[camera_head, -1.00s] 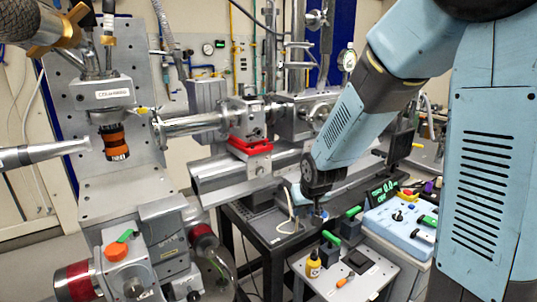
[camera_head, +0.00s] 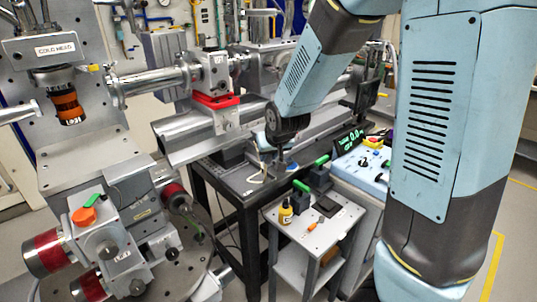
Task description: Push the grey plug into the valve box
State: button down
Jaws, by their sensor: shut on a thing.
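My gripper (camera_head: 281,162) is small in the head view, below the dark wrist at the end of my blue arm. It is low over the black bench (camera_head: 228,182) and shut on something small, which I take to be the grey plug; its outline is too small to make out. A pale hose or cable loops down beside the gripper on its left. I cannot tell for sure which unit is the valve box; a pale blue box (camera_head: 372,178) with knobs and connectors stands right of the gripper, apart from it.
A small grey cart (camera_head: 329,226) in front holds a yellow bottle (camera_head: 285,212), an orange-handled tool (camera_head: 312,226) and dark blocks with green handles (camera_head: 318,176). A green-lit display (camera_head: 350,140) stands behind the pale box. The cold head (camera_head: 68,105) hangs at left.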

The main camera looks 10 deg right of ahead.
jog(key=w+a+r+m+t+y, duration=0.1)
jog(key=w+a+r+t+y, duration=0.35)
jog(key=w+r+t, duration=0.4)
notch_tip(320, 180, up, 8)
jog(key=s+a+t+y, duration=0.1)
jog(key=s+t+y, duration=0.25)
jog(key=t, duration=0.35)
jog(key=w+a, duration=0.4)
jog(key=w, duration=0.2)
jog(key=shift+m, duration=0.3)
dwell(0.7)
jog(key=shift+w+a+g, duration=0.25)
jog(key=shift+w+a, duration=0.1)
jog(key=shift+w, duration=0.2)
dwell(1.4)
jog(key=c, duration=0.8)
grip_release()
